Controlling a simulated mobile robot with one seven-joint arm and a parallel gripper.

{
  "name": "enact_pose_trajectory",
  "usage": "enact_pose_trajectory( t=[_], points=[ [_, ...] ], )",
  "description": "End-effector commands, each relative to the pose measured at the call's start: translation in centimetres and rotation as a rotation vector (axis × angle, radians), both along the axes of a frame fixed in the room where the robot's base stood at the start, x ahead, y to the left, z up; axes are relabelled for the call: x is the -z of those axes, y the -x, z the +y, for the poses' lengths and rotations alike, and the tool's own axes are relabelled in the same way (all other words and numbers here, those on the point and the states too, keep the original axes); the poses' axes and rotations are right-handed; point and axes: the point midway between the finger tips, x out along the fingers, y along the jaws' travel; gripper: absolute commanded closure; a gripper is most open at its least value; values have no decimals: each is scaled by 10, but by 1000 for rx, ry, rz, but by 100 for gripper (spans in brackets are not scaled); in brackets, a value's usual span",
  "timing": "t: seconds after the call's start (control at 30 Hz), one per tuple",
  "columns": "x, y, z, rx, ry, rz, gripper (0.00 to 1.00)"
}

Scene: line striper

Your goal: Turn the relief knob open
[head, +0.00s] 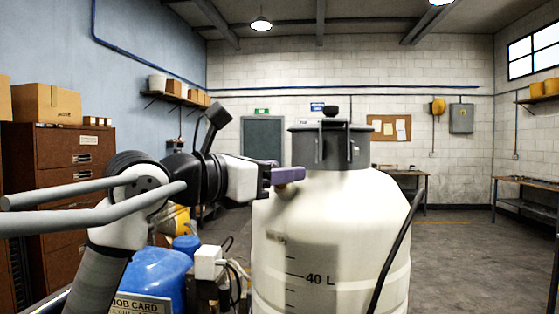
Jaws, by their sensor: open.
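A large white tank (330,235) with a "40 L" mark fills the middle of the head view. A dark grey lid (309,150) closes its top. A small black knob (330,111) stands on top of the lid and looks like the relief knob; I cannot tell its turn position. My gripper (290,176), with purple fingers, is at the left of the lid, in front of the tank's shoulder. It is open, below the black knob and apart from it. The fingers overlap in this view, so the gap between them is hidden.
A black hose (397,250) runs down the tank's right side. A blue container (160,275) with a job card and a white box (208,262) stand at lower left. A brown cabinet (85,165) is at left. The floor at right is clear before a bench (525,185).

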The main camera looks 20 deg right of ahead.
Motion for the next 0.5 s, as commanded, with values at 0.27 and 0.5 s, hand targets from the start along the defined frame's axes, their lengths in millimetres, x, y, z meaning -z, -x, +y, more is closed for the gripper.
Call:
enact_pose_trajectory(
  t=[0.27, 0.5],
  points=[
    [1, -3, -6, 0, 0, -1, 52],
    [1, -3, -6, 0, 0, 0, 69]
  ],
)
